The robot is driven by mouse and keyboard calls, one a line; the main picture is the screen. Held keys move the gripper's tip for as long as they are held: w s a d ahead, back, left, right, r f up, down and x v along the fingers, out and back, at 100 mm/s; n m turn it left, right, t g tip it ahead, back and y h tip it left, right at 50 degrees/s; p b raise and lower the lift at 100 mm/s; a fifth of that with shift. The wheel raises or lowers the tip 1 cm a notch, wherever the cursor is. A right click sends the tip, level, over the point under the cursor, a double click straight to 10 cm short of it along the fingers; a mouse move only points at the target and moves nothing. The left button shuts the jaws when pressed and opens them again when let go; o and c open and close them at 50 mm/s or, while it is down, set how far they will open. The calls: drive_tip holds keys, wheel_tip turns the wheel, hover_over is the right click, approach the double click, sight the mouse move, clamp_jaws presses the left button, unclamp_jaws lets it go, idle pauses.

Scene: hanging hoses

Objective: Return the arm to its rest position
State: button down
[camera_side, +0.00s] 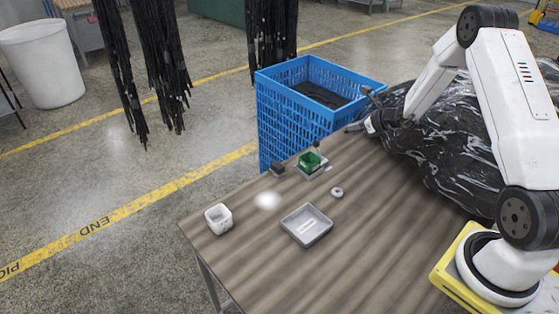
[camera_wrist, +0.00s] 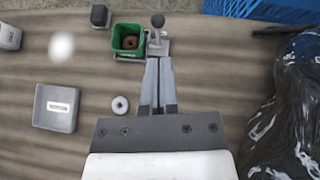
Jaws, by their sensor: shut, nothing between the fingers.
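My gripper (camera_side: 354,127) is over the back right of the wooden table (camera_side: 365,230), near the blue crate's corner. In the wrist view my gripper (camera_wrist: 159,62) has its two fingers together with nothing between them. The fingertips appear in line with a small grey post with a dark ball top (camera_wrist: 157,20); I cannot tell the height between them. The arm is bent, reaching left from its base at the right.
A green cup (camera_side: 309,162) holds a brown ring. A blue crate (camera_side: 290,120) and black plastic-wrapped bulk (camera_side: 455,165) flank the table. Hoses (camera_side: 163,60) hang left.

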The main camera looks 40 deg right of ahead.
drive_tip(key=s+a+r+n+g+y, duration=0.1)
drive_tip(key=s+a+r+n+g, duration=0.2)
drive_tip(key=a+n, duration=0.5)
drive_tip(key=s+a+r+n+g+y, duration=0.1)
drive_tip(key=s+a+r+n+g, duration=0.2)
drive_tip(key=a+n, duration=0.5)
drive_tip(key=s+a+r+n+g+h, duration=0.1)
drive_tip(key=s+a+n+h, duration=0.1)
drive_tip(key=s+a+n, duration=0.3)
drive_tip(key=s+a+r+n+g+h, duration=0.1)
drive_tip(key=s+a+n, duration=0.4)
drive_tip(key=s+n, duration=0.5)
drive_tip(key=shift+s+r+n+h, duration=0.15)
drive_tip(key=shift+r+n+h, duration=0.45)
drive_tip(key=shift+n, duration=0.7)
